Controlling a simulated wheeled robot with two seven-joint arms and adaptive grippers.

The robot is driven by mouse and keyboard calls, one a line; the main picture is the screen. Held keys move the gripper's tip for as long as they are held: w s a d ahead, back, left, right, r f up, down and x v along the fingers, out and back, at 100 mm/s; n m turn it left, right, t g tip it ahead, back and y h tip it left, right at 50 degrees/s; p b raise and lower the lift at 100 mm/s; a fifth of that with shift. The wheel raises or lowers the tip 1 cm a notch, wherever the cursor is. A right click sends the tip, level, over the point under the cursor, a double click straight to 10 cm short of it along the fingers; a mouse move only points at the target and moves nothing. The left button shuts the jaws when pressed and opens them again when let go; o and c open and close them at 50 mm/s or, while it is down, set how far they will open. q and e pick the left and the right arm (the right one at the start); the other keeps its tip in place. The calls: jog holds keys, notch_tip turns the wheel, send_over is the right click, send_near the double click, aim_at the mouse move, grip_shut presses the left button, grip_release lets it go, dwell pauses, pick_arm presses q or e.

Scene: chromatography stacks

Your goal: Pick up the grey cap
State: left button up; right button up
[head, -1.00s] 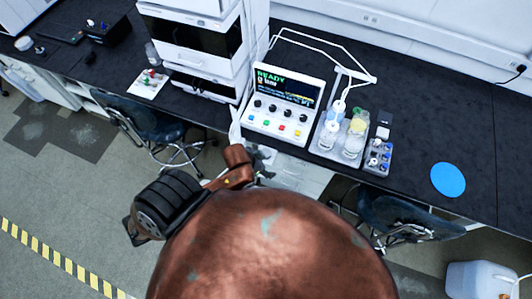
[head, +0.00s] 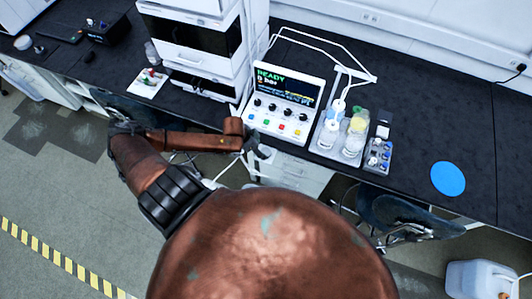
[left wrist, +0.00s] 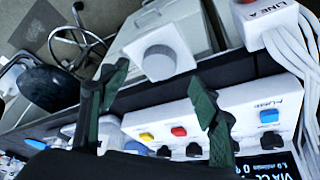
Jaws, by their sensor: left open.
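In the left wrist view, a round grey face (left wrist: 160,57) sits on a squarish white body near the bench edge, beyond and between my fingertips. It may be the grey cap; I cannot tell for sure. I cannot make out a grey cap in the head view. My left gripper (left wrist: 160,85) has its two dark green fingers apart with nothing held between them. In the head view my left gripper (head: 255,160) is small and partly hidden, just in front of the bench edge below the control panel. My right gripper is not in view.
The control panel (head: 284,104) with knobs and coloured buttons stands close to my left gripper. A tray of bottles (head: 327,143) and a small rack (head: 376,166) with blue caps stand right of it. The bench around the blue disc (head: 447,179) is clear. A stool (head: 400,214) stands below.

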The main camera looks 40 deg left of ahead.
aim_at(265, 152)
pick_arm(q)
jog(key=x, duration=0.5)
jog(key=shift+w+d, duration=0.1)
jog(key=shift+w, duration=0.05)
jog(key=c, duration=1)
